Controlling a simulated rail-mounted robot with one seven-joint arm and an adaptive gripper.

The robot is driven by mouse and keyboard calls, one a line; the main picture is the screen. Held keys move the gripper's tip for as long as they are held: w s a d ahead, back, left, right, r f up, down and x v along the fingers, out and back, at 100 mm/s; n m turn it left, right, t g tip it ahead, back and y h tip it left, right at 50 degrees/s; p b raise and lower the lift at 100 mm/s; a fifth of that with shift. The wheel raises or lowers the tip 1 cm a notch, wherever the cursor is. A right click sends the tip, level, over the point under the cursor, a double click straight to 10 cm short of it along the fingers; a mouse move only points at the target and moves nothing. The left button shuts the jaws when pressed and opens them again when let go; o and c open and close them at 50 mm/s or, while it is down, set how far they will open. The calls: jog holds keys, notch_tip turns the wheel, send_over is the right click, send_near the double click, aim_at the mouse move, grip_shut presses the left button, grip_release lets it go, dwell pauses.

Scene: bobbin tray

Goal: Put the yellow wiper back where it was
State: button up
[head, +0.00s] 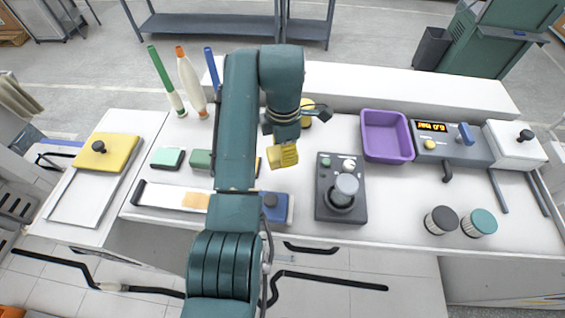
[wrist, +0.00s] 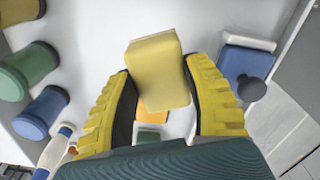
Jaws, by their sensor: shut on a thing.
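The yellow wiper, a plain pale-yellow block (wrist: 155,65), is between the two ridged yellow fingers of my gripper (wrist: 160,80) in the wrist view. My gripper is shut on it, and the block extends past the fingertips. In the head view my gripper (head: 283,156) hangs over the middle of the white table, left of the dark control box. I cannot clearly separate the wiper from the yellow fingers there. Whether the wiper touches anything below it cannot be told.
A yellow block with a black knob (head: 105,151) sits at the left. A blue block with a dark knob (head: 276,208) is near the front edge. The control box with a grey knob (head: 325,197) and a purple tray (head: 411,150) stand to the right. Tall bobbins stand at back left.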

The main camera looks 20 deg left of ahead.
jog(key=shift+f, duration=2.7)
jog(key=shift+f, duration=0.1)
jog(key=o, duration=1.1)
jog(key=shift+c, duration=0.2)
notch_tip(320, 180, up, 12)
jog(key=shift+r, duration=0.1)
